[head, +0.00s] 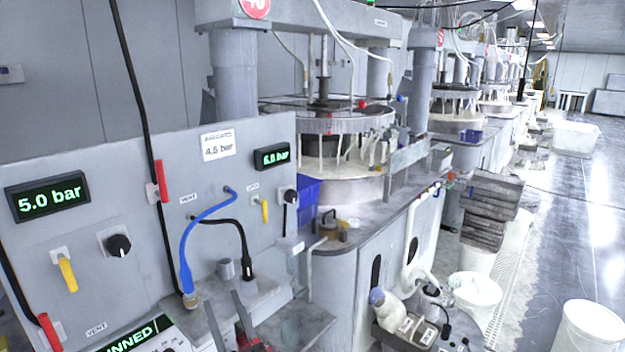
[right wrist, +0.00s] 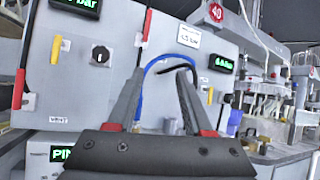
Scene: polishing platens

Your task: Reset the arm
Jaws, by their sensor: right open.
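My right gripper (head: 223,300) shows at the bottom of the head view, with its two dark grey fingers pointing up and apart. It also fills the lower middle of the right wrist view (right wrist: 160,74), open and with nothing between the fingers. In the head view it is in front of a grey panel (head: 130,190), below a blue hose (head: 183,245) and a black hose (head: 243,240). The blue hose ends in a fitting on a ledge. In the right wrist view the hoses show behind the fingertips; contact cannot be told. My left gripper is not in view.
The panel carries a 5.0 bar display (head: 47,196), a second display (head: 271,156), black knobs and red and yellow levers. A polishing machine (head: 330,125) stands behind. White buckets (head: 592,328) stand at right; the aisle floor (head: 590,215) has open room.

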